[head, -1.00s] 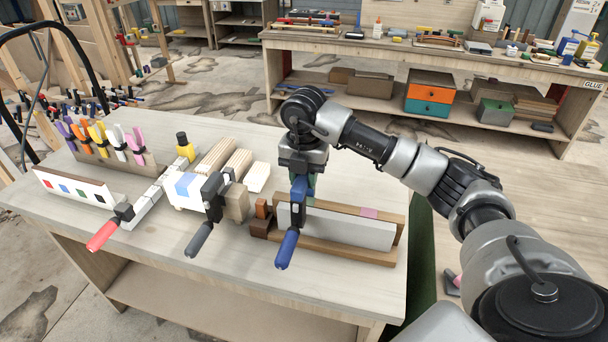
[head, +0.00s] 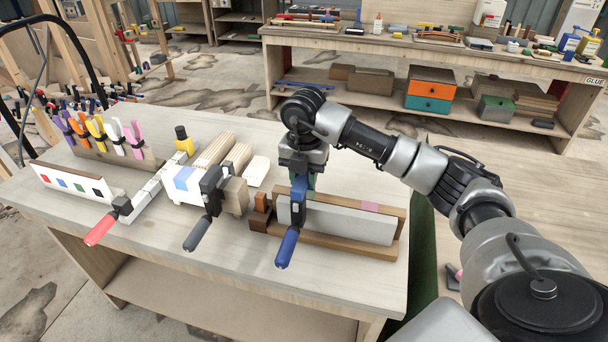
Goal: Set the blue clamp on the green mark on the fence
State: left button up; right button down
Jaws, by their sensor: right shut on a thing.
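The blue clamp (head: 288,246) hangs upright with its blue handle pointing down, at the near left part of the fence (head: 335,222). The fence is a wooden piece with a pale grey front face, and a pink mark (head: 370,206) shows on its top. A small green patch (head: 312,181) shows just right of the clamp's upper bar; I cannot tell whether it is the green mark, as the clamp and gripper cover that area. My right gripper (head: 301,174) is shut on the clamp's upper part. Whether the clamp's jaws touch the fence is unclear. My left gripper is out of view.
A grey-handled clamp (head: 198,232) on a block stack and a red-handled clamp (head: 101,230) stand to the left. A white board with coloured squares (head: 72,185) and a rack of coloured clamps (head: 105,138) lie further left.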

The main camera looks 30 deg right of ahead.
jog(key=shift+f+b, duration=0.65)
jog(key=shift+f, duration=0.4)
jog(key=shift+f+b, duration=0.35)
jog(key=shift+f, duration=0.2)
jog(key=c, duration=0.8)
grip_release()
notch_tip(320, 180, up, 9)
jog(key=shift+r+b, duration=0.15)
jog(key=shift+b, duration=0.6)
jog(key=shift+r, duration=0.8)
